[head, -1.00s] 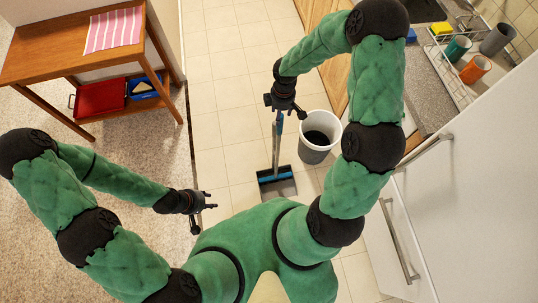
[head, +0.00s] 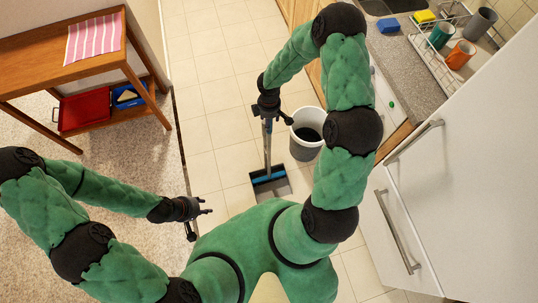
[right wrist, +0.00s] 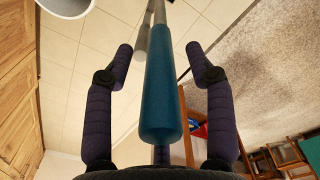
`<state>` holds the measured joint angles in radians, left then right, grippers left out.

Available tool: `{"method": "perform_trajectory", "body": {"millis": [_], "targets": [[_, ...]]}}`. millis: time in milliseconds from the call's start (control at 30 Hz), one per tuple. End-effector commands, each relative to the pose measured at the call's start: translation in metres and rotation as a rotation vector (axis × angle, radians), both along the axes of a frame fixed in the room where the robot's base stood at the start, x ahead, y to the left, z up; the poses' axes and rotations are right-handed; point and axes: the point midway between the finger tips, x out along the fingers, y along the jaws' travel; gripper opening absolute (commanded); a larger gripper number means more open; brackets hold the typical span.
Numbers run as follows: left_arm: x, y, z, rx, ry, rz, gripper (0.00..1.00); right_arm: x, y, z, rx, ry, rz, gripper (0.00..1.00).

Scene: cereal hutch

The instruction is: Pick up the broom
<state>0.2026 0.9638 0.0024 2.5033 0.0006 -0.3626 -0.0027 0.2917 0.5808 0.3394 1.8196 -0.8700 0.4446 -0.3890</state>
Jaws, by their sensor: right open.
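The broom stands on the tiled floor, with its long handle (head: 268,148) rising to my right gripper and its blue-edged, dark head (head: 269,183) at the bottom. In the right wrist view its thick blue grip (right wrist: 162,85) runs between the two fingers of my right gripper (right wrist: 165,62). Those fingers are spread, with a gap on each side of the grip. In the head view my right gripper (head: 268,108) hides the top of the handle. My left gripper (head: 207,207) is open and empty, low over the floor, left of the broom head.
A white bin (head: 308,130) stands close right of the broom; its rim also shows in the right wrist view (right wrist: 66,5). A wooden table (head: 65,50) stands at left. A white cabinet front (head: 440,200) and the counter (head: 408,75) bound the right. Tiles left of the broom are clear.

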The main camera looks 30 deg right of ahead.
Motion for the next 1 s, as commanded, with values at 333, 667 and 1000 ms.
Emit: {"method": "perform_trajectory", "body": {"millis": [333,667,1000], "targets": [[0.0000,0.0000,-0.0030,0.000,0.000,0.000,0.40,0.0003,-0.0001,-0.0124,0.000,-0.001,-0.001,0.55],[0.0000,0.0000,-0.0030,0.000,0.000,0.000,0.40,0.0001,-0.0002,-0.0123,0.000,-0.001,-0.001,0.00],[0.0000,0.0000,-0.0003,0.000,0.000,0.000,0.40,0.0009,-0.0007,-0.0031,-0.001,-0.003,-0.001,0.00]]}}
